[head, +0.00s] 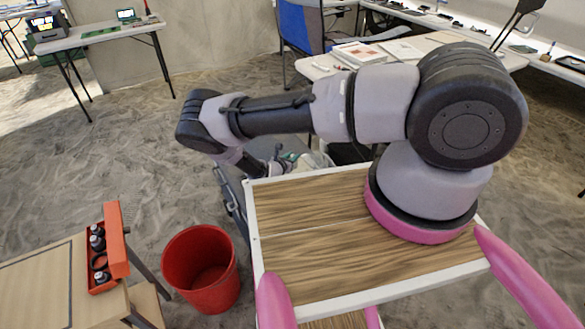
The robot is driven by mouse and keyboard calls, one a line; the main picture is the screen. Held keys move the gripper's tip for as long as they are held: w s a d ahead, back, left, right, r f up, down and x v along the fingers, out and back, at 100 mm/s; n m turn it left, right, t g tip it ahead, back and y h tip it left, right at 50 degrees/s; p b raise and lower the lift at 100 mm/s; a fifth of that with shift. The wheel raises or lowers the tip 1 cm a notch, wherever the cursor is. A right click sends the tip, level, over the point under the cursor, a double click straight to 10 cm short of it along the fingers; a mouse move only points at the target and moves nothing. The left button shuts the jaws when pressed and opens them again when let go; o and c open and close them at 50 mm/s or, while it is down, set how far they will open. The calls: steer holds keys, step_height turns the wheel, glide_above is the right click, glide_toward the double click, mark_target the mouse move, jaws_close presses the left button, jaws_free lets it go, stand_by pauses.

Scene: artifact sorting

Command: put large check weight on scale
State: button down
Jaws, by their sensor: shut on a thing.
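My arm reaches out to the left over the wooden-topped tray and bends down at the wrist. My gripper (277,167) shows only small and in part beyond the tray's far left corner. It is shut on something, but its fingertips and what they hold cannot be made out. An orange case (117,244) stands open on the wooden table at the lower left. It holds several dark weights with pale knobs, one of them at the near end (101,277). A round slot (99,261) in the case looks empty. I cannot pick out a scale for certain.
A red bin (201,268) stands on the sandy floor between the wooden table (40,283) and my tray (300,276). A grey table (97,37) with devices stands at the back left. A blue chair (299,28) and white desks are at the back right. Floor at left is open.

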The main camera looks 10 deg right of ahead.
steer(key=shift+f, duration=2.5)
steer(key=shift+f, duration=0.15)
steer(key=c, duration=0.7)
jaws_free()
